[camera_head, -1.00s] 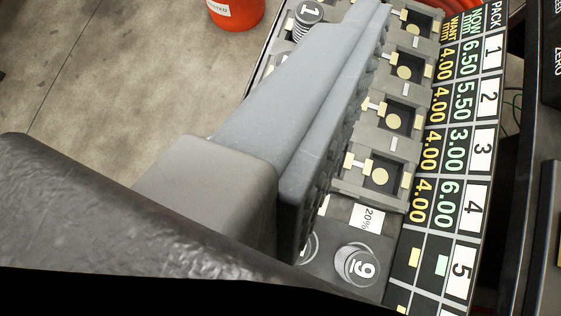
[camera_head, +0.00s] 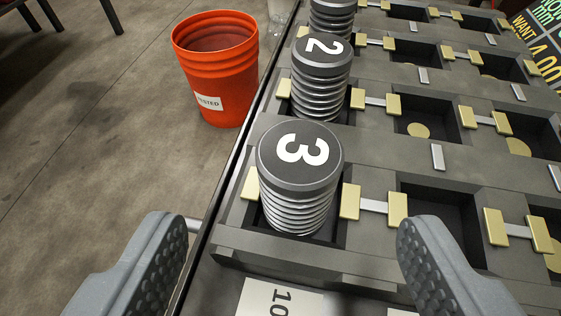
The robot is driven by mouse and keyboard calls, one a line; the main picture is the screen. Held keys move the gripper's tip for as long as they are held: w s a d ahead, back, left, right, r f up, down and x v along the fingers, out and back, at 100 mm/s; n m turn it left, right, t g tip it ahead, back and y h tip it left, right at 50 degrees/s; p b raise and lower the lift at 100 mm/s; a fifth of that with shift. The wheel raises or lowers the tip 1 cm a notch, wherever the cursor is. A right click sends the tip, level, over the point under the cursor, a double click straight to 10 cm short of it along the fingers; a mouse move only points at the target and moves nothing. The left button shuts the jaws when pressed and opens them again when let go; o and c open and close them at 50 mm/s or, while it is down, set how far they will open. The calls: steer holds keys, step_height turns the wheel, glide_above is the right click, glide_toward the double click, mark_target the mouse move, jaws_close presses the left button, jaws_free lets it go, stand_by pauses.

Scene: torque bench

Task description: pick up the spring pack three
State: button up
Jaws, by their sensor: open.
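Spring pack three (camera_head: 298,185) is a grey coiled stack with a dark cap marked with a white 3. It stands upright in a square pocket of the grey rack (camera_head: 440,270), between brass-coloured pads. My gripper (camera_head: 285,265) is open and empty. One textured finger is at the lower left and the other at the lower right, apart from the pack. In the picture the pack lies between and above the fingertips, and nothing covers it.
Spring pack two (camera_head: 319,80) stands just behind, with another pack (camera_head: 332,15) beyond it. Empty pockets (camera_head: 432,120) lie to the right. An orange bucket (camera_head: 215,65) stands on the floor left of the rack. A white label (camera_head: 280,298) lies in front.

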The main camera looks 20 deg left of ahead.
mark_target(294, 175)
steer(key=x, duration=0.4)
steer(key=shift+w+f+b, duration=0.1)
steer(key=shift+f+b, duration=0.1)
steer(key=shift+b, duration=0.1)
steer(key=shift+w+a+f, duration=0.2)
steer(key=shift+w, duration=0.4)
steer(key=shift+d+b+x, duration=0.1)
steer(key=shift+b+x, duration=0.35)
steer(key=shift+x, duration=0.75)
steer(key=shift+d+b+x, duration=0.15)
steer(key=shift+b+x, duration=0.25)
steer(key=shift+x, duration=0.75)
steer(key=c, duration=1.2)
steer(key=shift+w, duration=0.1)
steer(key=shift+c, duration=0.6)
steer(key=shift+r, duration=0.1)
